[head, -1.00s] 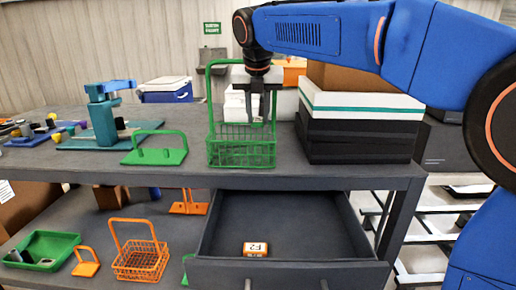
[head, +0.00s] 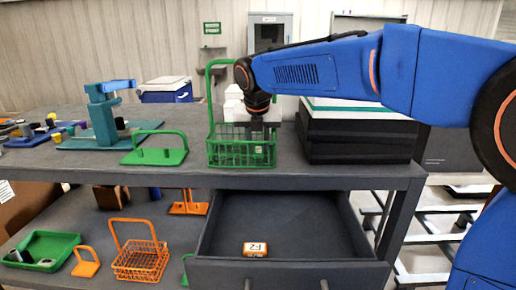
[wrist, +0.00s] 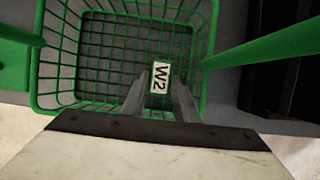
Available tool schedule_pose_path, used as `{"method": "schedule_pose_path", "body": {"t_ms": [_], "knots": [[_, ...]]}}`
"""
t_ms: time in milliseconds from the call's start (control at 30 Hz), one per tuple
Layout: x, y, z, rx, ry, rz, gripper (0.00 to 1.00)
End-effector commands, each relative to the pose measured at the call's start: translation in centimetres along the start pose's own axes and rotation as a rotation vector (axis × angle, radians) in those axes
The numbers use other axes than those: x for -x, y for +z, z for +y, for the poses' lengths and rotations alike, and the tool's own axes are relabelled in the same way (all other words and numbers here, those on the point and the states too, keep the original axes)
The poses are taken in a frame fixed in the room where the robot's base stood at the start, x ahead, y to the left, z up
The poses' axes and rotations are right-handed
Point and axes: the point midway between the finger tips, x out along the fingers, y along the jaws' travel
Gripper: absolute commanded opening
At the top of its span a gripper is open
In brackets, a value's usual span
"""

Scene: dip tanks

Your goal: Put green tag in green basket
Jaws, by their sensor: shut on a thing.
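The green wire basket (head: 228,160) stands on the workbench top with its tall handle upright. It also shows in the wrist view, with its rim (wrist: 62,110) around the fingers. My gripper (wrist: 160,90) points down into the basket, its fingers shut on a tag (wrist: 160,77) whose white face reads "W2". The tag's body colour is hard to make out in the wrist view. In the head view my gripper (head: 257,140) is partly hidden by the basket's wires. I cannot tell whether the tag touches the basket floor.
The basket's handle rises close beside my arm. Black trays (head: 360,140) are stacked right of the basket, and a green handled stand (head: 155,156) is to its left. Below, an open drawer (head: 310,225) holds an orange tag (head: 255,249). An orange basket (head: 140,262) stands on the lower shelf.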

Motion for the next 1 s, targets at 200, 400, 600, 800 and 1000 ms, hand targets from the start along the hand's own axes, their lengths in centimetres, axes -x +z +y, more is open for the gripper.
{"method": "schedule_pose_path", "body": {"t_ms": [200,400,600,800,1000], "knots": [[-0.6,-0.2,0.0,0.000,0.001,-0.001,0.03],[-0.8,-0.3,0.0,0.000,0.000,-0.001,0.03],[-0.8,-0.3,0.0,0.000,0.000,-0.001,0.46],[-0.8,-0.3,0.0,0.000,0.000,-0.001,0.46],[0.5,-0.2,0.0,0.000,0.001,-0.002,0.46]]}}
